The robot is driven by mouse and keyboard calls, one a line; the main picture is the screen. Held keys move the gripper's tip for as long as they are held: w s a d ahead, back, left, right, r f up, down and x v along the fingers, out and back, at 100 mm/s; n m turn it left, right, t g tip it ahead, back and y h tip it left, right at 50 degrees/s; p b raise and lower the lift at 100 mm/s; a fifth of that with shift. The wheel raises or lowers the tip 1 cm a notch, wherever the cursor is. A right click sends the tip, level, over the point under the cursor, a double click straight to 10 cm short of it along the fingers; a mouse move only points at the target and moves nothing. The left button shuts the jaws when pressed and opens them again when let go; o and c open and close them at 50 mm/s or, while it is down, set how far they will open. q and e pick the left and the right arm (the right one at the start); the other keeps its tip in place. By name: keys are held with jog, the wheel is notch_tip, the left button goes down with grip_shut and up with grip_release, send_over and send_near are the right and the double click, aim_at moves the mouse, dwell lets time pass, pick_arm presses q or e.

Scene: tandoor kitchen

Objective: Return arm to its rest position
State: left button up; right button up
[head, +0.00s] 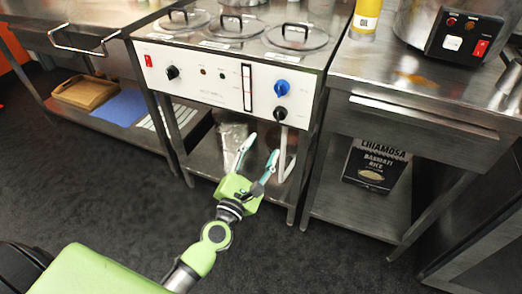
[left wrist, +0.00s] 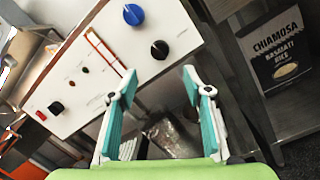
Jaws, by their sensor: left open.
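My left gripper (head: 257,162) is green with pale teal fingers. It is open and empty, in front of the lower part of the steel cooking unit (head: 232,75). In the left wrist view the two open fingers of my left gripper (left wrist: 157,82) point toward the unit's white control panel (left wrist: 140,50), with nothing between the tips. My left arm (head: 205,245) reaches up from the bottom left of the head view. My right gripper is not in view.
The panel has a blue knob (head: 281,87) and black knobs. A rice box (head: 376,166) stands on the lower shelf of the right table. A yellow oil bottle (head: 365,17) is on top. A wooden tray (head: 85,93) is on the left shelf. The dark floor (head: 95,190) is clear.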

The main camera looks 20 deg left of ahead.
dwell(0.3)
pick_arm(q)
jog(key=s+d+f+m+g+h, duration=0.3)
jog(key=s+d+f+m, duration=0.15)
jog(key=f+m, duration=0.4)
jog(key=s+d+f+m+g+h, duration=0.25)
jog(key=d+f+m+g, duration=0.2)
jog(key=f+m, duration=0.4)
jog(key=s+f+m+g+y, duration=0.1)
jog(key=s+f+m+g, duration=0.3)
jog(key=s+f+m, duration=0.4)
jog(key=s+a+f+m+g+y, duration=0.55)
jog(key=s+a+f, duration=0.35)
jog(key=s+f, duration=0.45)
jog(key=s+a+f+g+p, duration=0.1)
jog(key=s+a+f+p, duration=0.1)
jog(key=s+p, duration=1.5)
jog(key=shift+s+a+f+m, duration=0.2)
jog(key=shift+s+a+m, duration=0.4)
jog(key=shift+s, duration=0.6)
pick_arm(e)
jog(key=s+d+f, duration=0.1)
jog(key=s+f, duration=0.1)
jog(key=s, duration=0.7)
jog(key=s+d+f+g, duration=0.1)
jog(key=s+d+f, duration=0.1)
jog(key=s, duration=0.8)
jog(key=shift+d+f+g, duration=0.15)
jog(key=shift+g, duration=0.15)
